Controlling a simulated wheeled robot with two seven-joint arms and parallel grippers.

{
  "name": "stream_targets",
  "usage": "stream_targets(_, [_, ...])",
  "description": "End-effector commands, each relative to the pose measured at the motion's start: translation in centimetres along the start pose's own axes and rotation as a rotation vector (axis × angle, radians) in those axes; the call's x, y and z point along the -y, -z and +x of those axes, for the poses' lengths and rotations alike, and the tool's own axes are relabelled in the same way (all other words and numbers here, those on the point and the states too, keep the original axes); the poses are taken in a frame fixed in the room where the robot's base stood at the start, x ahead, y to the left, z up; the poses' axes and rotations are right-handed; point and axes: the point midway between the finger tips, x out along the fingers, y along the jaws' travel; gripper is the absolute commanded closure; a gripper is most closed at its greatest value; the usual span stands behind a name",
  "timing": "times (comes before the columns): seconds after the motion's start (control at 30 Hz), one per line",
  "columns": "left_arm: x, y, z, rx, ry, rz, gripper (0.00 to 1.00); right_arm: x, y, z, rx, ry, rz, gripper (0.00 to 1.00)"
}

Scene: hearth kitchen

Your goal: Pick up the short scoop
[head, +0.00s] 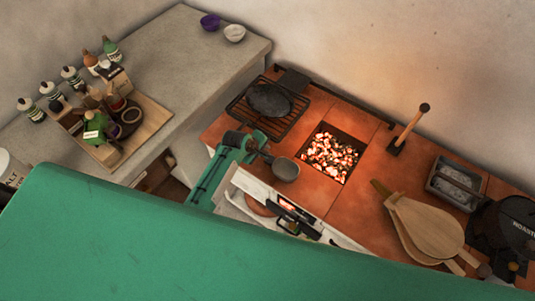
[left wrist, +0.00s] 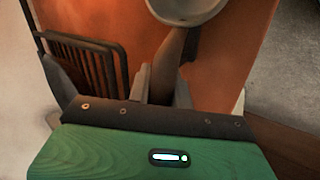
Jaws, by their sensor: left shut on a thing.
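The short scoop has a round grey bowl (head: 285,168) and a short handle. The bowl shows over the front edge of the orange hearth top, left of the ember pit. In the left wrist view, the pale bowl (left wrist: 188,8) is at the top and the brown handle (left wrist: 170,52) runs down between the fingers. My left gripper (head: 259,148) is shut on the handle; its fingers also show in the left wrist view (left wrist: 160,84). I cannot tell whether the bowl touches the hearth. My right gripper is not in view.
The glowing ember pit (head: 330,153) is right of the scoop. A black grill rack (head: 243,112) with a dark pan (head: 269,99) stands behind the gripper. Wooden bellows (head: 428,229) and a metal tin (head: 455,184) lie right. A wooden tray (head: 151,130) with bottles is left.

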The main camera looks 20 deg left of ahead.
Motion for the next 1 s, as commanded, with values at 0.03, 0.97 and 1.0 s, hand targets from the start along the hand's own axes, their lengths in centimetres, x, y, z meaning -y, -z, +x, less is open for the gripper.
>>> stream_targets(0.03, [-0.3, 0.0, -0.3, -0.001, -0.003, 0.000, 1.00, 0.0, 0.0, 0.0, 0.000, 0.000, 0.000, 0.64])
stream_targets(0.97, [-10.3, 0.0, -16.2, 0.000, -0.002, -0.001, 1.00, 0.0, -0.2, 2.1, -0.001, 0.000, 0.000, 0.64])
stream_targets(1.0, [-10.4, 0.0, -16.3, 0.000, -0.002, -0.001, 1.00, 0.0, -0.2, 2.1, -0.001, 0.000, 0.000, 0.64])
